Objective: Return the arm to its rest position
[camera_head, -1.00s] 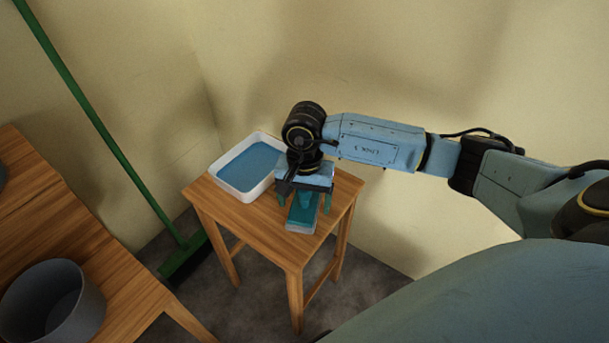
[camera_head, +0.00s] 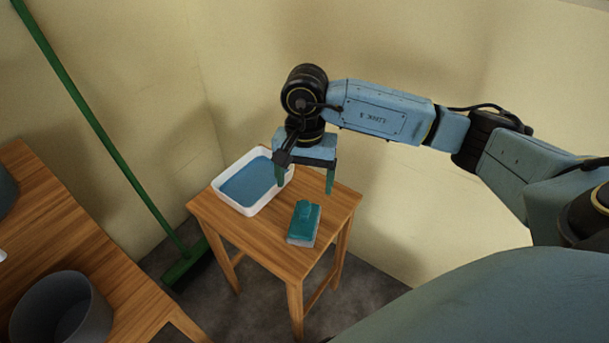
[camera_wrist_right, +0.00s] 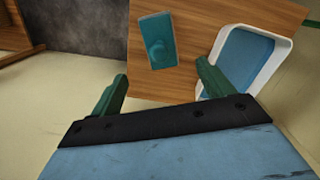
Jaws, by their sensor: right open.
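My right gripper (camera_head: 305,182) is open and empty above the small wooden table, with its green fingers apart and pointing down. In the right wrist view its two fingertips (camera_wrist_right: 161,78) are spread over the table edge. A teal block with a raised knob (camera_head: 304,222) lies on the table below the gripper, apart from it. It also shows in the right wrist view (camera_wrist_right: 157,40). My right arm reaches in from the right side of the head view. My left gripper is not in view.
A white tray with a blue inside (camera_head: 268,199) stands on the small table (camera_head: 270,254), beside the block. At the left are a wooden counter (camera_head: 110,272) with a grey pot (camera_head: 62,312), and a green broom (camera_head: 108,140).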

